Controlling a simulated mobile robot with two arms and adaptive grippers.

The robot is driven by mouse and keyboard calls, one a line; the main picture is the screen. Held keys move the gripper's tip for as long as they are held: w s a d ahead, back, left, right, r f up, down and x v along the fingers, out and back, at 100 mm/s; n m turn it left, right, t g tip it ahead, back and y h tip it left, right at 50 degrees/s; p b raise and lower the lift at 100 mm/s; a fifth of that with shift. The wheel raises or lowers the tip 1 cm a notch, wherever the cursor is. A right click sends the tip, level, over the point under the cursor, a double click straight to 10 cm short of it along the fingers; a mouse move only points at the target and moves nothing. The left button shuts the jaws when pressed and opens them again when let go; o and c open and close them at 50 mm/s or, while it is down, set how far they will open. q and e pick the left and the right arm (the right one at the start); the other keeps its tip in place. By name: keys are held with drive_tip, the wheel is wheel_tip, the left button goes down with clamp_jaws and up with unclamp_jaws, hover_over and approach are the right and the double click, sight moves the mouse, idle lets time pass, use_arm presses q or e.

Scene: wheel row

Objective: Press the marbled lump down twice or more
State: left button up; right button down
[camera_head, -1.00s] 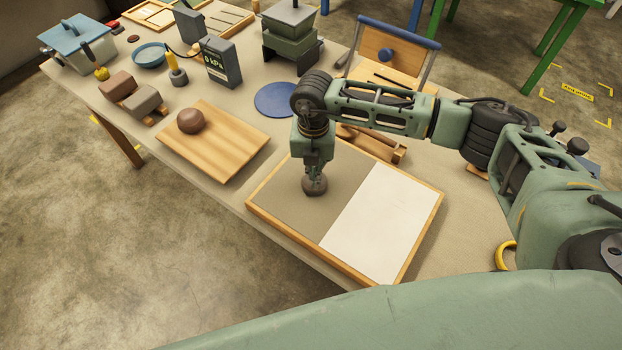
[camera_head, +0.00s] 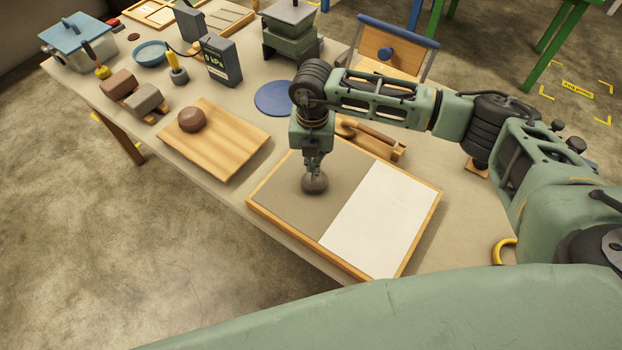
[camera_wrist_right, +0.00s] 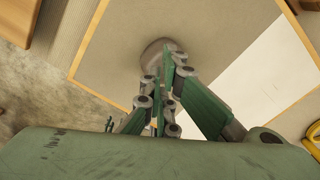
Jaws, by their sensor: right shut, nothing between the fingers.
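The marbled lump (camera_head: 315,184) is a grey-brown rounded piece on the grey half of a wood-framed board (camera_head: 275,196). In the right wrist view the lump (camera_wrist_right: 154,50) shows just beyond my fingertips, which cover part of it. My right gripper (camera_head: 313,170) points down over the lump with its fingers together and empty. The tips are at or just above its top; whether they touch I cannot tell. The right gripper (camera_wrist_right: 166,60) also shows in the wrist view. My left gripper is not in view.
A wooden board (camera_head: 225,155) with a brown ball (camera_head: 192,119) lies to the left. A blue disc (camera_head: 275,98) and a wooden tool (camera_head: 375,140) lie behind. The white half (camera_head: 375,225) of the framed board is bare.

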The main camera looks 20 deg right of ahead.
drive_tip(key=shift+f+b, duration=1.05)
drive_tip(key=shift+f, duration=0.45)
drive_tip(key=shift+s+d+f, duration=0.1)
drive_tip(key=shift+s+f, duration=0.1)
drive_tip(key=shift+s, duration=0.05)
drive_tip(key=shift+r, duration=0.15)
wheel_tip(320, 180, up, 2)
drive_tip(key=shift+w+p, duration=0.15)
drive_tip(key=shift+p, duration=0.4)
drive_tip(key=shift+r+p, duration=0.4)
drive_tip(key=shift+r, duration=0.4)
drive_tip(key=shift+w, duration=0.1)
